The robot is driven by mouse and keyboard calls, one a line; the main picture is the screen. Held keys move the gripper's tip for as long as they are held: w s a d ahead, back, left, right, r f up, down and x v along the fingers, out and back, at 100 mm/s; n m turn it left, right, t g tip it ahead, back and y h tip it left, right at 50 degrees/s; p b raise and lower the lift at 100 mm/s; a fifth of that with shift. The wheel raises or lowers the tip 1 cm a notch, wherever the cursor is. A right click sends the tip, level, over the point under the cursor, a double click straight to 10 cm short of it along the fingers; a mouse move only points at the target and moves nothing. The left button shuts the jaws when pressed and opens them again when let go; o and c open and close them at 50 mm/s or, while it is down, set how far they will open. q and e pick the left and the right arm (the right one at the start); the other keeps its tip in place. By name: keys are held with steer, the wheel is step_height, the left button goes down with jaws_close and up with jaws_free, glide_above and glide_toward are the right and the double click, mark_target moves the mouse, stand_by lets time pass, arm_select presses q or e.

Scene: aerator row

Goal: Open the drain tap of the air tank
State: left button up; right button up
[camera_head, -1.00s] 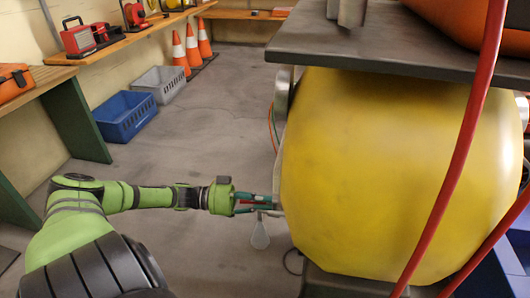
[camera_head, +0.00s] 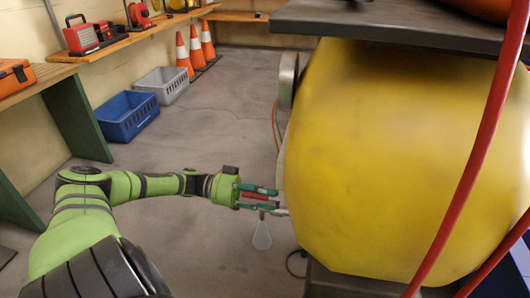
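The air tank (camera_head: 400,160) is a big yellow rounded body filling the right half of the view. At its lower left side is the drain tap, with a small red handle (camera_head: 256,197). My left gripper (camera_head: 266,197) is at the tap, its two teal fingers lying above and below the red handle. The fingers stand apart and look open, with a thin gap beside the handle; contact is too small to tell. My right gripper is not in view.
A dark plate (camera_head: 390,25) sits above the tank. Red hoses (camera_head: 470,170) cross in front of it at the right. Blue (camera_head: 126,118) and grey (camera_head: 162,84) crates and orange cones (camera_head: 195,45) stand along the left wall. The floor between is clear.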

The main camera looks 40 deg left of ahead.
arm_select(q)
steer(key=shift+f, duration=0.1)
steer(key=shift+s+a, duration=0.3)
steer(key=shift+a, duration=0.2)
steer(key=v, duration=1.1)
stand_by(1.0)
